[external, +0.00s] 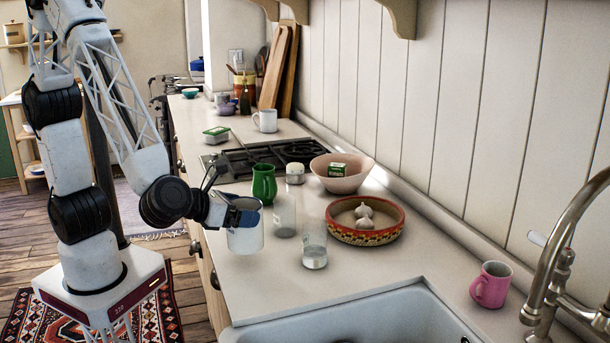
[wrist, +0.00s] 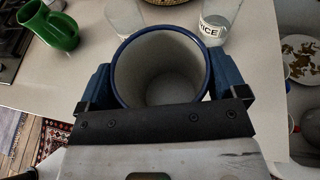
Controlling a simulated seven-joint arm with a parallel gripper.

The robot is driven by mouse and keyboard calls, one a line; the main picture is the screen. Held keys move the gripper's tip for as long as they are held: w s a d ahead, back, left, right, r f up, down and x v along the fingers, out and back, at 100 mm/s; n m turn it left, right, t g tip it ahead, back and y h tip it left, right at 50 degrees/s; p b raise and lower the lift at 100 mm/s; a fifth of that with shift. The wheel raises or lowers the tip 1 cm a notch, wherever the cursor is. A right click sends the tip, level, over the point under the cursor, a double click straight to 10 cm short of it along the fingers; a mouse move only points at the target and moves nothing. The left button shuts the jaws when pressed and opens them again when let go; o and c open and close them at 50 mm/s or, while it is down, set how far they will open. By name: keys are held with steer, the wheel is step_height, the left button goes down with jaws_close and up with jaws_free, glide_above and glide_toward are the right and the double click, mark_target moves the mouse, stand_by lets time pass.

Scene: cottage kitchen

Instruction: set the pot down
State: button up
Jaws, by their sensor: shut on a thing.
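The pot (external: 245,238) is a whitish cylinder with a dark blue rim, upright at the left part of the counter (external: 262,290). My gripper (external: 243,212) is shut on it near the rim. In the wrist view the pot (wrist: 160,72) is seen from above, looks empty, and has a blue jaw on each side. The counter shows beyond and beside it. I cannot tell whether the pot's base touches the counter; the pot and gripper hide the spot beneath.
Two clear jars (external: 285,218) (external: 314,252) stand close right of the pot; one reads "RICE" (wrist: 213,30). A green jug (external: 264,184) stands behind, a patterned bowl (external: 340,232) with garlic farther right. The sink (external: 350,318) lies in front. Bare counter lies between pot and sink.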

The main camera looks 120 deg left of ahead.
steer(key=shift+w, duration=0.45)
steer(key=shift+f, duration=1.8)
steer(key=shift+f, duration=0.1)
steer(key=o, duration=1.2)
steer(key=shift+v, duration=6)
